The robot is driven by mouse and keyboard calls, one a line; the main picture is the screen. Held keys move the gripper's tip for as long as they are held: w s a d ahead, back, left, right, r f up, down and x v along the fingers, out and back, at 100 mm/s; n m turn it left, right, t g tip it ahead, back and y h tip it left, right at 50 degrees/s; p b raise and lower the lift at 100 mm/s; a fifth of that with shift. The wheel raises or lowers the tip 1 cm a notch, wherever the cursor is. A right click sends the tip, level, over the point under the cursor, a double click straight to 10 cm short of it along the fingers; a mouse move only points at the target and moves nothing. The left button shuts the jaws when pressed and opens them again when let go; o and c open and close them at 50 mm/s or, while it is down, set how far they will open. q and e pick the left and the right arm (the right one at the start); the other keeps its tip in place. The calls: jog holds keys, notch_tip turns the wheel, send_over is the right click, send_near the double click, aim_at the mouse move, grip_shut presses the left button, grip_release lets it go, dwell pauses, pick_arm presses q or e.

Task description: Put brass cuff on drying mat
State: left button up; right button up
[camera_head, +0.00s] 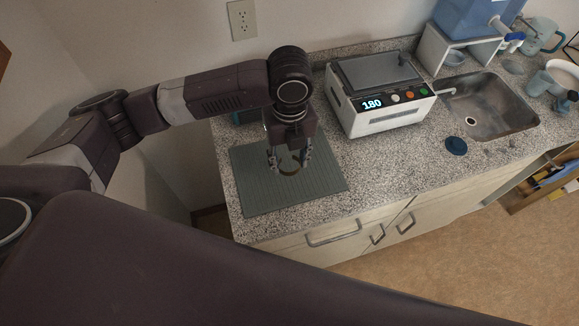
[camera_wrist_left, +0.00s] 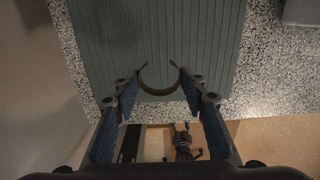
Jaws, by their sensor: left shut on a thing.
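The brass cuff (camera_head: 289,167) is an open ring of dull metal. My left gripper (camera_head: 289,158) points down over the drying mat and is shut on the cuff. In the left wrist view the cuff (camera_wrist_left: 160,93) shows as a C shape between the two fingers (camera_wrist_left: 160,100). The drying mat (camera_head: 312,188) is grey-green and ribbed, lying flat at the left end of the counter; it also fills the upper part of the left wrist view (camera_wrist_left: 150,35). I cannot tell whether the cuff touches the mat. My right gripper is out of view.
A white device with a lit display reading 180 (camera_head: 385,118) stands right of the mat. A sink (camera_head: 487,110), a dark round lid (camera_head: 456,146) and a blue water container (camera_head: 475,17) are further right.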

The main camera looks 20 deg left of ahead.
aim_at(290, 178)
pick_arm(q)
notch_tip(290, 178, down, 4)
jog(key=shift+f+p, duration=0.1)
jog(key=shift+p, duration=0.3)
jog(key=shift+f, duration=0.25)
jog(key=shift+f, duration=0.1)
jog(key=o, duration=1)
notch_tip(290, 178, up, 12)
jog(key=b, duration=0.2)
jog(key=shift+b, duration=0.35)
